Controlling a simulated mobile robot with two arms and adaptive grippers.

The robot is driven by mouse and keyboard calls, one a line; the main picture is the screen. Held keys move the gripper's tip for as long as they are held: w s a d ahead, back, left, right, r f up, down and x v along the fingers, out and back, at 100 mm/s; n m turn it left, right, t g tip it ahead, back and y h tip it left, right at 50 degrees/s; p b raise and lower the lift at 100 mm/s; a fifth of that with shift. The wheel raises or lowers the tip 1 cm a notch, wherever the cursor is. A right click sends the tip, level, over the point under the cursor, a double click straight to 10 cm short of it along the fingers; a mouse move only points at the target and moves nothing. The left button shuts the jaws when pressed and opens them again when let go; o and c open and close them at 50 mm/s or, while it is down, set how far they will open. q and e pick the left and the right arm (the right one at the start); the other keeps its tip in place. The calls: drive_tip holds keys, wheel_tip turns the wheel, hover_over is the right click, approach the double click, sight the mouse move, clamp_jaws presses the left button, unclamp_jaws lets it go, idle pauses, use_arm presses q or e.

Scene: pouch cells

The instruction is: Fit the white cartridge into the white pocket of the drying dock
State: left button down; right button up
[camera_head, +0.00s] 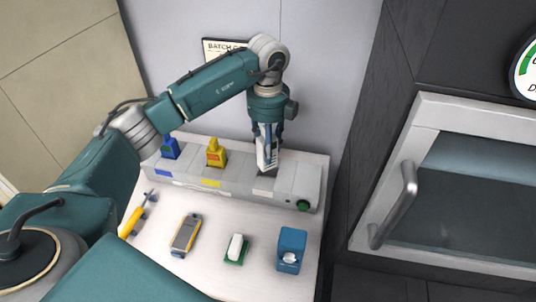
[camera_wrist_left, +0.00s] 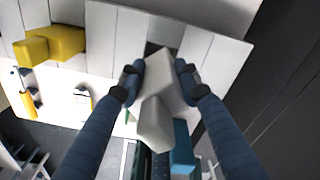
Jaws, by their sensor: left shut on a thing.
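The white cartridge (camera_head: 265,155) is held upright in my left gripper (camera_head: 268,141), above the right part of the grey drying dock (camera_head: 230,187). In the left wrist view the cartridge (camera_wrist_left: 165,88) sits between the two blue-grey fingers of the gripper (camera_wrist_left: 160,74), which are shut on it. A dark opening shows just beyond the cartridge there; the cartridge hides part of it. I cannot tell whether its lower end is above the pocket or slightly inside. The dock's front has a white label (camera_head: 264,192) below this spot. My right gripper is not in view.
A blue cartridge (camera_head: 170,149) and a yellow cartridge (camera_head: 215,152) stand in the dock to the left. A green knob (camera_head: 303,206) is at its right end. In front lie a yellow-grey meter (camera_head: 186,235), a white-and-green item (camera_head: 236,249) and a blue box (camera_head: 291,247).

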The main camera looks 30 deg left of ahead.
use_arm(q)
wheel_tip(320, 180, up, 9)
drive_tip(key=shift+w+f+b, duration=0.1)
drive_tip(key=shift+b, duration=0.65)
wheel_tip(320, 180, up, 8)
drive_tip(key=shift+f+p, duration=0.1)
drive_tip(key=shift+p, duration=0.45)
drive_tip(key=shift+r, duration=0.2)
drive_tip(key=shift+f+m+p, duration=0.2)
drive_tip(key=shift+m+p, duration=0.1)
drive_tip(key=shift+p, duration=0.25)
drive_tip(key=f+m+p, duration=0.2)
drive_tip(key=f+p, duration=0.1)
drive_tip(key=f+m+p, duration=0.1)
drive_tip(key=f, duration=0.1)
drive_tip(key=shift+w+d+f+m, duration=0.1)
drive_tip(key=shift+w+f+m, duration=0.1)
drive_tip(key=shift+w+m, duration=0.2)
drive_tip(key=f+m+p, duration=0.1)
drive_tip(key=f, duration=0.1)
drive_tip(key=f+m+p, duration=0.1)
drive_tip(key=f+m, duration=0.1)
drive_tip(key=s+f+m+p, duration=0.1)
drive_tip(key=f, duration=0.1)
drive_tip(key=shift+f+p, duration=0.35)
drive_tip(key=shift+p, duration=0.05)
drive_tip(key=shift+f, duration=0.1)
drive_tip(key=shift+m, duration=0.3)
drive_tip(key=shift+f+b, duration=2.15)
drive_tip(key=shift+f, duration=0.75)
